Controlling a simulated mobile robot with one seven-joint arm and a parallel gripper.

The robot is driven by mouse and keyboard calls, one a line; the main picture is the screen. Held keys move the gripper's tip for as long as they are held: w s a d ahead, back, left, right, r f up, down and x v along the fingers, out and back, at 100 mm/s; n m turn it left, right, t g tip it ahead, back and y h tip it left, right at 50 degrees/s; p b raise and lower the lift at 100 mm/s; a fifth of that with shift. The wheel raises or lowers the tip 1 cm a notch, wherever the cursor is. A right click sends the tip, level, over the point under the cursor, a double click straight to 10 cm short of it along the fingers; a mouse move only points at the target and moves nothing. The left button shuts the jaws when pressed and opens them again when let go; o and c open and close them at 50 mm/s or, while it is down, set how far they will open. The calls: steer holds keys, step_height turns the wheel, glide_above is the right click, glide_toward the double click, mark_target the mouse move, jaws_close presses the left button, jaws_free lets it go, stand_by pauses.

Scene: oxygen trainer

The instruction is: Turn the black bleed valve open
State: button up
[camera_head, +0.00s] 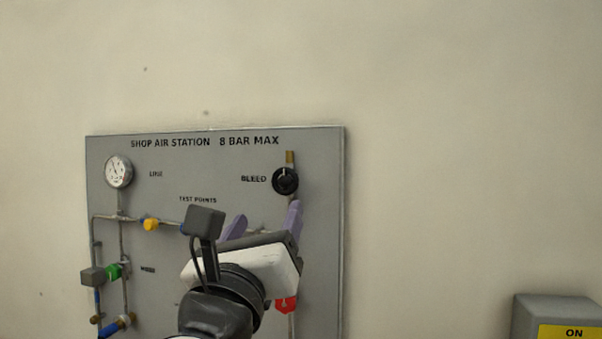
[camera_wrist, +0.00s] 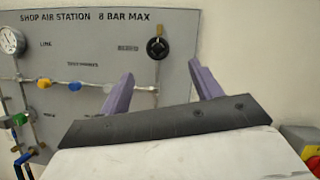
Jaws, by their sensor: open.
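The black bleed valve (camera_head: 285,181) is a round knob at the upper right of the grey panel, right of the word BLEED, on a short brass pipe. It also shows in the wrist view (camera_wrist: 157,49), ahead of and between my fingers. My gripper (camera_head: 265,222) is open, with two purple fingers spread apart and nothing between them. In the head view it is below the knob. In the wrist view the fingertips (camera_wrist: 160,70) lie lower than the knob and appear apart from it.
The grey panel (camera_head: 220,165) also bears a gauge (camera_head: 118,171), a yellow knob (camera_head: 151,225), a green valve (camera_head: 113,271) and a blue handle (camera_head: 117,327). A red part (camera_head: 286,304) shows below my gripper. A grey box with a yellow ON label (camera_head: 573,333) is at the lower right.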

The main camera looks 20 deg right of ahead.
mark_target(284, 181)
steer(key=p+x, duration=0.2)
steer(key=x, duration=0.4)
steer(key=p+x, duration=0.2)
steer(key=x, duration=0.5)
steer(key=shift+w+a+f, duration=0.15)
steer(key=shift+w+f, duration=0.05)
steer(key=shift+w, duration=0.05)
steer(key=shift+w+d+r+p, duration=0.1)
steer(key=shift+w+d+p, duration=0.2)
steer(key=shift+w, duration=0.1)
steer(key=c, duration=1)
